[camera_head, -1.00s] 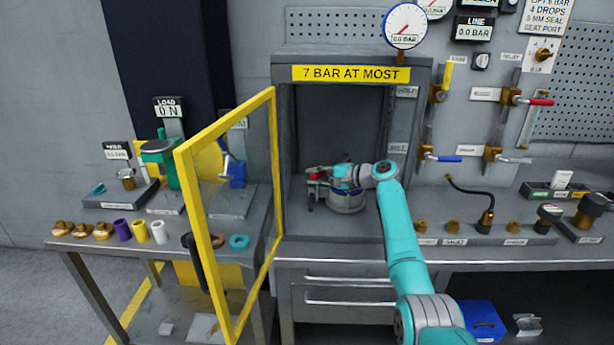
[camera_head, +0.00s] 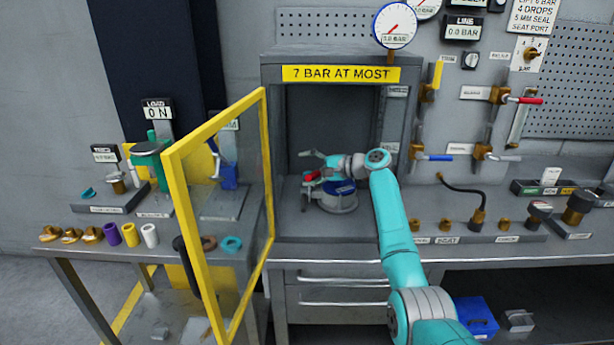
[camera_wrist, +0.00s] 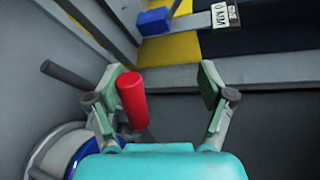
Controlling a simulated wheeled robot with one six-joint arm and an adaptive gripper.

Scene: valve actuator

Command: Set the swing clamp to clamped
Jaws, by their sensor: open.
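The swing clamp's red handle (camera_head: 312,175) is inside the grey cabinet, by a round fixture (camera_head: 333,203) with a blue top. In the wrist view the red handle (camera_wrist: 131,100) stands between my spread fingers, close to the left finger; I cannot tell whether they touch. My gripper (camera_head: 310,164) is open, reaching into the cabinet from the right. In the wrist view my gripper (camera_wrist: 158,88) has a wide gap on the handle's right. The round fixture's rim (camera_wrist: 72,150) shows at the lower left. The clamp arm is mostly hidden.
A yellow-framed door (camera_head: 187,235) stands open at the cabinet's left. The cabinet's yellow sign (camera_head: 340,74) reads "7 BAR AT MOST". The cabinet's right wall (camera_head: 393,130) is close to my arm. A dark rod (camera_wrist: 67,78) lies left of my fingers in the wrist view.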

